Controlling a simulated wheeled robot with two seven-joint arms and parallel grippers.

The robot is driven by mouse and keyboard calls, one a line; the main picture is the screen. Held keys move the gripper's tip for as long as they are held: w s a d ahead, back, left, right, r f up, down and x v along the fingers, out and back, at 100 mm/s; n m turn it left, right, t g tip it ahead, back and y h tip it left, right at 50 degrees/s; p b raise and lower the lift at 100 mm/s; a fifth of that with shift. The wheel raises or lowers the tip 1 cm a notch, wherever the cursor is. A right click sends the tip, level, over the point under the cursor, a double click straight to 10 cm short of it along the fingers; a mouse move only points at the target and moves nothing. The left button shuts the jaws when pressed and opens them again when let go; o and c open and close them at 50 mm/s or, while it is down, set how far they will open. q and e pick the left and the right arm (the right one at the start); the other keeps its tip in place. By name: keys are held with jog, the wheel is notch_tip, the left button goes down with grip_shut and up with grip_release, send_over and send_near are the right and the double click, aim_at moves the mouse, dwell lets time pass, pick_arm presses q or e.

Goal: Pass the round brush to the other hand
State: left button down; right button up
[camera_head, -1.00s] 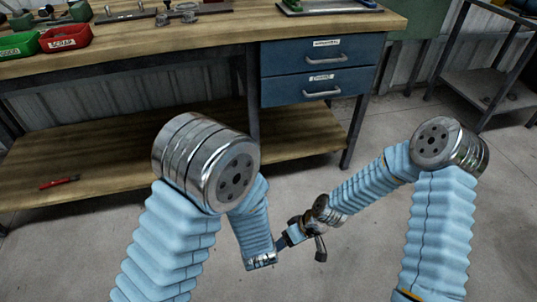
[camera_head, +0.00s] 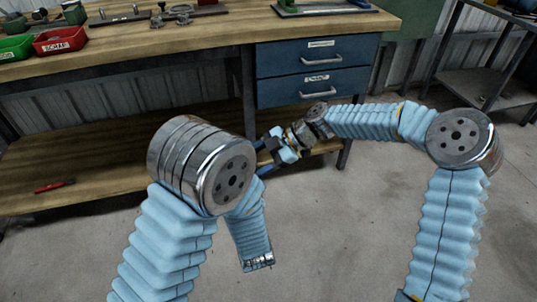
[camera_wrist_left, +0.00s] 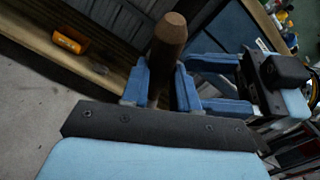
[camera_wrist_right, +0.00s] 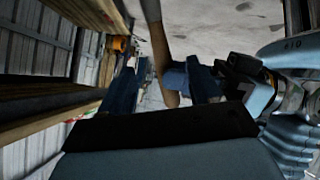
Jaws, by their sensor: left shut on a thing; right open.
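The round brush shows as a brown wooden handle (camera_wrist_left: 168,45) between the blue fingers of my left gripper (camera_wrist_left: 162,85), which is shut on it. Its bristles are not seen. My right gripper (camera_head: 268,152) is in front of the bench's lower shelf in the head view. In the right wrist view, my right gripper (camera_wrist_right: 162,88) is open, with the handle (camera_wrist_right: 160,50) showing between its fingers; I cannot tell if they touch it. The right gripper's fingers (camera_wrist_left: 215,85) come close from the right in the left wrist view. My left gripper is hidden in the head view.
A wooden workbench (camera_head: 170,45) stands ahead, with blue drawers (camera_head: 315,72) and a lower shelf (camera_head: 110,160). A red tool (camera_head: 54,186) lies on that shelf. Red (camera_head: 60,41) and green (camera_head: 14,47) bins stand on top. The floor in front is clear.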

jog(key=x, duration=0.7)
jog(key=shift+f, duration=0.1)
jog(key=c, duration=1)
pick_arm(q)
jog(key=c, duration=0.8)
grip_release()
pick_arm(e)
grip_shut()
pick_arm(q)
jog(key=shift+d, duration=0.1)
